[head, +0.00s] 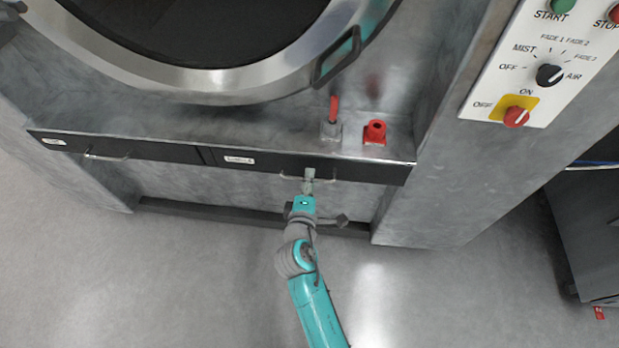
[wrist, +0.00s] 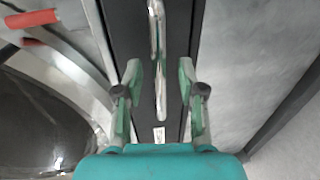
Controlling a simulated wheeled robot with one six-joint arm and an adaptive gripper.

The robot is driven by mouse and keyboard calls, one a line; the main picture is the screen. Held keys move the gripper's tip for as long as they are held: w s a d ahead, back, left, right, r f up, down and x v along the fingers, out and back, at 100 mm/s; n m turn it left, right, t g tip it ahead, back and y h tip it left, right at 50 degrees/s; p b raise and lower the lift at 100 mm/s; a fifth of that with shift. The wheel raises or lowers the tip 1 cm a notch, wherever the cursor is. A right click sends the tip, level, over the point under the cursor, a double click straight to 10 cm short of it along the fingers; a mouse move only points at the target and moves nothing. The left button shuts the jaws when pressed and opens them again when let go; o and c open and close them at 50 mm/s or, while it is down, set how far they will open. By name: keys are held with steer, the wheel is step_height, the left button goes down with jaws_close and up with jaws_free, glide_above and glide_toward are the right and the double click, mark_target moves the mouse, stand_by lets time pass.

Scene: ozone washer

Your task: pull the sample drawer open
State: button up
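Two dark drawer fronts run side by side under the big round door of the washer. The right drawer (head: 375,170) has a small white label and a thin metal handle (head: 290,177); its label is too small to read. The left drawer (head: 150,149) has a similar handle. Both fronts look flush and shut. My gripper (head: 309,180) is at the right drawer's handle. In the wrist view my gripper (wrist: 159,75) is open, with one finger on each side of the handle bar (wrist: 158,50). A gap shows on both sides; I cannot tell the depth.
A red lever (head: 334,108) and a red knob (head: 375,132) stand on the ledge above the right drawer. A control panel (head: 540,70) is at the upper right. A dark cabinet (head: 590,230) stands far right. The floor in front is clear.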

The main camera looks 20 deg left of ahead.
steer(key=shift+w+a+f, duration=0.1)
steer(key=shift+w+a, duration=0.05)
steer(key=shift+w, duration=0.4)
jaws_close()
steer(key=shift+s, duration=0.1)
